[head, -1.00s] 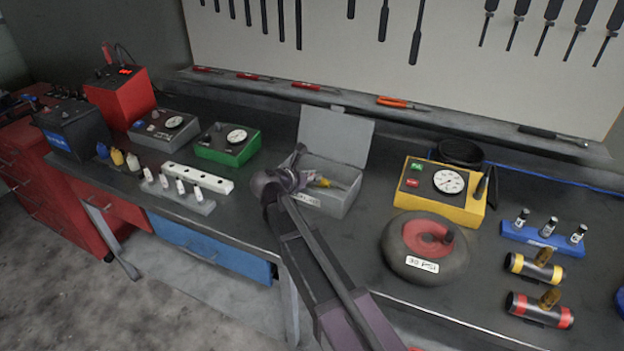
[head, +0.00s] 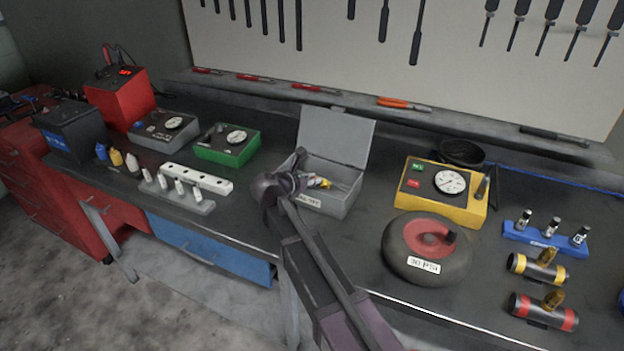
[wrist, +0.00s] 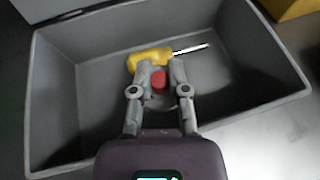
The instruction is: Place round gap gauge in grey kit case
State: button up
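The grey kit case (head: 337,145) stands open on the bench, its lid tilted up at the back; its wall also shows in the wrist view (wrist: 48,100). A yellow-handled screwdriver (wrist: 150,58) lies inside it. My gripper (wrist: 160,72) is over the case's interior, fingers pointing in. A small red piece (wrist: 158,82) sits between its fingertips with no clear gap on either side; it looks like the round gap gauge, mostly hidden by the fingers. Whether it touches the case floor I cannot tell. In the head view my arm hides part of the case's left side.
A green meter box (head: 228,145) and a white holed block (head: 198,180) stand left of the case. Bare bench lies in front of the case.

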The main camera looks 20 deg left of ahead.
jog(key=o, duration=0.4)
jog(key=shift+r, duration=0.2)
jog(key=shift+r+p, duration=0.4)
jog(key=shift+p, duration=0.2)
jog(key=shift+s+r, duration=0.15)
jog(key=shift+r, duration=0.1)
jog(key=p+v, duration=0.4)
jog(key=v, duration=0.7)
jog(key=shift+s+a+p, duration=0.15)
jog(key=shift+s+p, duration=0.15)
jog(key=shift+s, duration=0.05)
jog(key=shift+f, duration=0.1)
